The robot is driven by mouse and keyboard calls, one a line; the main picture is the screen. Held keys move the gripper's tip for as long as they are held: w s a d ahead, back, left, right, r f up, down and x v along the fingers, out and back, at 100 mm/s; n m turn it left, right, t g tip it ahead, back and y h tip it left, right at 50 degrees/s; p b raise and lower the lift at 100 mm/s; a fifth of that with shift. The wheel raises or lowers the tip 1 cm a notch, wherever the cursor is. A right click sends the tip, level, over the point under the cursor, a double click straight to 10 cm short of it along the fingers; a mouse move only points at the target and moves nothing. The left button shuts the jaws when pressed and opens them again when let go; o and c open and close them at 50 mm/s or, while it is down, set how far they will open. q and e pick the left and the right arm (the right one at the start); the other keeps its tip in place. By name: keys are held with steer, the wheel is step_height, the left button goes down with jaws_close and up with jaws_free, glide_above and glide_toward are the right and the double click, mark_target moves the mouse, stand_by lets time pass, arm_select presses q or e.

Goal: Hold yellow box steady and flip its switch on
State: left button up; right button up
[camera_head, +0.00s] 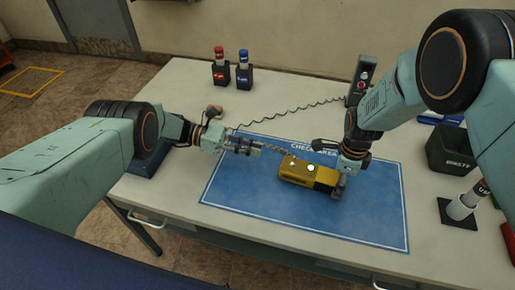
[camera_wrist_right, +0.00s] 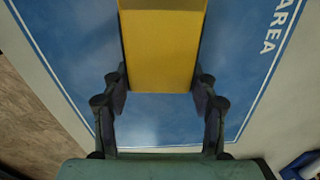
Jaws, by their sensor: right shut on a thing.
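The yellow box (camera_head: 300,173) lies on the blue check-area mat (camera_head: 240,196). A round green spot with a pale ring shows on its top, and a small pale spot sits near its left end; I cannot make out the switch position. My right gripper (camera_head: 338,184) is at the box's right end. In the right wrist view its two fingers (camera_wrist_right: 160,100) are on either side of the yellow box (camera_wrist_right: 162,45), shut on it. My left gripper (camera_head: 256,149) is beside the box's left end, apart from it; its finger gap is unclear.
Red and blue bottles (camera_head: 219,62) in black holders stand at the back left. A dark handheld device (camera_head: 361,80) stands at the back, with a coiled cord (camera_head: 285,110) across the table. A waste bin (camera_head: 450,150) and a white cylinder (camera_head: 463,206) are at the right. The mat's front is clear.

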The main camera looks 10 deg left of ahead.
steer(key=o, duration=1.5)
steer(key=shift+c, duration=0.2)
steer(key=shift+r, duration=0.1)
step_height(320, 180, up, 12)
